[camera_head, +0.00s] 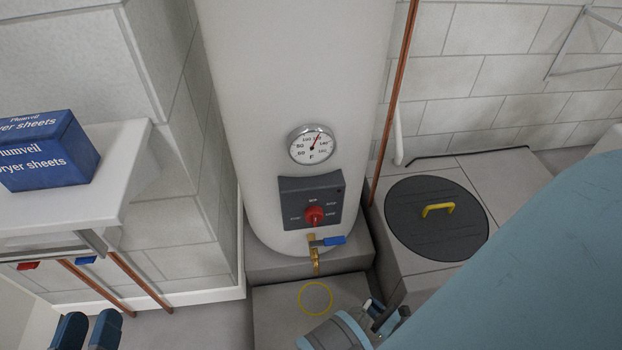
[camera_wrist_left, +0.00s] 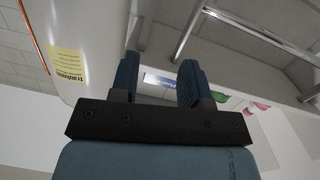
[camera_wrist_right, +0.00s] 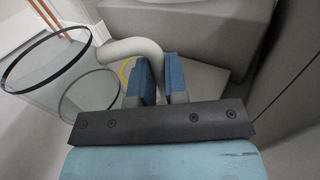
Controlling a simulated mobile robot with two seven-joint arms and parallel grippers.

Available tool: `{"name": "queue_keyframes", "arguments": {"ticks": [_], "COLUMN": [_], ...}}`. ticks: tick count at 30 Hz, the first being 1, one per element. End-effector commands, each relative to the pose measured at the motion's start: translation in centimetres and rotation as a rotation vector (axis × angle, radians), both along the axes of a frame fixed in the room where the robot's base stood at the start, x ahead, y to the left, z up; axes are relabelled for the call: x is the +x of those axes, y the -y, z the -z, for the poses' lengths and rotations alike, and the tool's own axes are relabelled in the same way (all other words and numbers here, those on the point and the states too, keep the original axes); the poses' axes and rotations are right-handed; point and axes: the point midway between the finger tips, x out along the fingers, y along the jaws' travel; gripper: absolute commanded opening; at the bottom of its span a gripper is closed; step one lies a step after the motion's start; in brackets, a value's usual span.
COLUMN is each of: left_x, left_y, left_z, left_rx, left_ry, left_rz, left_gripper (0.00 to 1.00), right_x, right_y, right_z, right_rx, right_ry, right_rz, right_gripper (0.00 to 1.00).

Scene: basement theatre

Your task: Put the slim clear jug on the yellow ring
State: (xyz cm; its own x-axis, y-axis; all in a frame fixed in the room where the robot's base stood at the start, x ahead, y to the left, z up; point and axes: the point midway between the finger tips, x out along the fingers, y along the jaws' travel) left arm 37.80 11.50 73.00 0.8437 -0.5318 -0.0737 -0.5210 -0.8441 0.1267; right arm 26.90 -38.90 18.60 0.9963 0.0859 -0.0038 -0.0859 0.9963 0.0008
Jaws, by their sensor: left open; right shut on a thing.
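The slim clear jug (camera_wrist_right: 45,65) is at the left of the right wrist view, see-through with dark rims and a thick pale grey handle (camera_wrist_right: 128,48). My right gripper (camera_wrist_right: 163,75) is shut on that handle. In the head view my right gripper (camera_head: 378,316) is low, just right of the yellow ring (camera_head: 331,300); I cannot make out the jug there. The ring lies flat on a grey block below the tank's tap. Part of the ring (camera_wrist_right: 124,70) shows behind the handle in the right wrist view. My left gripper (camera_head: 88,330) is open and empty at the lower left.
A white tank (camera_head: 290,70) with a gauge and a brass, blue-levered tap (camera_head: 313,258) stands behind the ring. A dark round lid (camera_head: 415,235) with a yellow handle is at the right. A blue dryer-sheets box (camera_head: 45,155) sits on a white shelf (camera_head: 130,165) at left.

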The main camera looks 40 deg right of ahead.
Motion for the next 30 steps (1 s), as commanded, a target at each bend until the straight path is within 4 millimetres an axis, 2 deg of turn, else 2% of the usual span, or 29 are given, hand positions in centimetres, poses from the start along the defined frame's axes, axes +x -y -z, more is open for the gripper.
{"name": "queue_keyframes", "arguments": {"ticks": [15,18,25,27,28,30], "left_x": [0.8,0.9,1.1,1.1,1.1,1.9], "left_y": [-0.4,-0.6,-0.7,-0.7,-0.7,-1.2], "left_z": [0.1,0.0,0.0,0.1,0.8,0.1], "left_rx": [0.049,0.062,0.075,0.078,0.084,0.129], "left_ry": [0.088,0.107,0.128,0.135,0.146,0.233], "left_rz": [-0.003,-0.004,-0.004,-0.005,-0.007,-0.009], "left_gripper": [0.43,0.43,0.43,0.43,0.43,0.43], "right_x": [13.0,14.8,16.9,18.0,17.7,17.6], "right_y": [-1.1,-1.3,-1.5,-1.5,-1.5,-1.6], "right_z": [0.1,0.1,0.1,0.0,1.3,2.6], "right_rx": [0.001,0.001,0.0,0.0,0.0,0.0], "right_ry": [0.006,0.004,0.003,0.005,0.001,0.0], "right_rz": [0.002,0.002,0.002,0.002,0.003,0.002], "right_gripper": [0.0,0.0,0.0,0.0,0.0,0.0]}}
